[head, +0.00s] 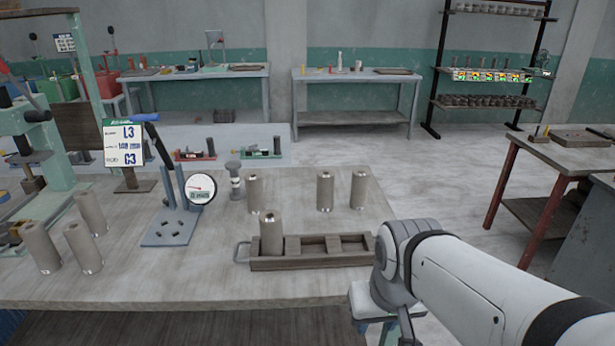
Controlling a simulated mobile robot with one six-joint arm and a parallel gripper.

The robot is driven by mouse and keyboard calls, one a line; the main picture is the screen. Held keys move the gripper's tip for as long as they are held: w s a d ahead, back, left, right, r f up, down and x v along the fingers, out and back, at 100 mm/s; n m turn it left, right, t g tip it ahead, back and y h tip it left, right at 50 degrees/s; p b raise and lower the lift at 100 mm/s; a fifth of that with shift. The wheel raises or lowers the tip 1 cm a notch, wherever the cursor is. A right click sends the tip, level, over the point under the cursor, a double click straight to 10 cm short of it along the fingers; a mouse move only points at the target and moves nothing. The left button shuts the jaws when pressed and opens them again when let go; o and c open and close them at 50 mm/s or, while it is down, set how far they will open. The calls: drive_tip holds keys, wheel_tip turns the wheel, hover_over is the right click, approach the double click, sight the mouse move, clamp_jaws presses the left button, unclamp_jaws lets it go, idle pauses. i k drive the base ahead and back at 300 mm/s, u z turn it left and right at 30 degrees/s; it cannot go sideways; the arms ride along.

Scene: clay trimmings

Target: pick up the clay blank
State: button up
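Several alike grey-brown cylinders that look like clay blanks stand upright on the table. One clay blank (271,238) stands in the leftmost compartment of a dark wooden tray (310,262). Behind the tray stand three more: one blank (254,193) at left, and a pair, one blank (325,191) beside another blank (358,190). Three others, including a blank (82,249), stand at the table's left. The frame does not show which one is meant. My arm reaches in from the lower right, in front of the tray's right end. My gripper is not visible.
A dial gauge stand (180,212) and a small grey post (235,180) stand left of the tray. A green press (40,170) and a sign (124,143) are at the far left. The tray's right compartments look empty. The table's (150,280) front is clear.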

sight(325, 178)
drive_tip(key=u, duration=0.05)
drive_tip(key=i, duration=0.9)
drive_tip(key=z, duration=0.1)
